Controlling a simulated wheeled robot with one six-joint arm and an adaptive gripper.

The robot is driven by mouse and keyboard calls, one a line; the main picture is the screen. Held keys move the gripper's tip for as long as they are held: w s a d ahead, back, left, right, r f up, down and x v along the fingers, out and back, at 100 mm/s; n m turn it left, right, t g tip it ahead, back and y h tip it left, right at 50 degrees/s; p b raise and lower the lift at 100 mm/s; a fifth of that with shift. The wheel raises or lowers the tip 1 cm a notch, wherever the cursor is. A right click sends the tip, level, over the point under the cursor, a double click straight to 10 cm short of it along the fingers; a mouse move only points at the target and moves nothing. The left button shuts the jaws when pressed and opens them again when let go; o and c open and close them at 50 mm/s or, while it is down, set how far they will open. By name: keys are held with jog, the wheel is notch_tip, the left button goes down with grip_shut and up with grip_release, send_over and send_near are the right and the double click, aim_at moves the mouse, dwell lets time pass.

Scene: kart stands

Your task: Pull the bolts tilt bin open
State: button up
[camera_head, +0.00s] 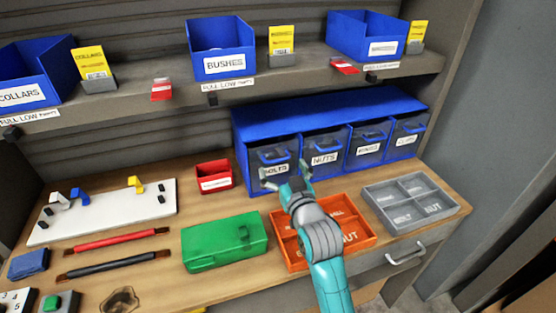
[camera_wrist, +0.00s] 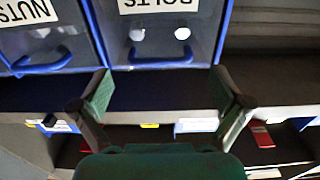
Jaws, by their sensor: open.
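The bolts tilt bin (camera_head: 272,163) is the leftmost in a row of clear-fronted bins in a blue cabinet (camera_head: 330,112). Its front looks level with its neighbours, so it appears shut. In the wrist view the bolts bin (camera_wrist: 200,28) is upside down, with its blue handle (camera_wrist: 160,59) across the front. My gripper (camera_head: 286,177) is open and empty in front of this bin. In the wrist view my gripper (camera_wrist: 161,85) has its fingers spread wide to either side, and the handle shows just beyond the tips, between them. I cannot tell any touch.
The nuts bin (camera_head: 325,156) is just right of the bolts bin. Below on the bench are an orange tray (camera_head: 290,262), partly behind my arm, a green case (camera_head: 222,243), a small red bin (camera_head: 214,175) and a grey tray (camera_head: 410,201). A shelf (camera_head: 300,78) overhangs above.

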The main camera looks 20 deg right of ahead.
aim_at(279, 161)
jog(key=shift+w, duration=1.85)
jog(key=c, duration=1.5)
jog(key=shift+s+f, duration=0.3)
jog(key=shift+s, duration=0.3)
jog(key=shift+s+f, duration=0.25)
jog(key=shift+s, duration=0.4)
jog(key=shift+s+f, duration=0.3)
jog(key=shift+s, duration=0.3)
jog(key=shift+c, duration=0.2)
jog(key=o, duration=1.5)
jog(key=shift+o, duration=0.2)
jog(key=shift+r, duration=0.1)
jog(key=s, duration=0.7)
jog(key=shift+s, duration=0.25)
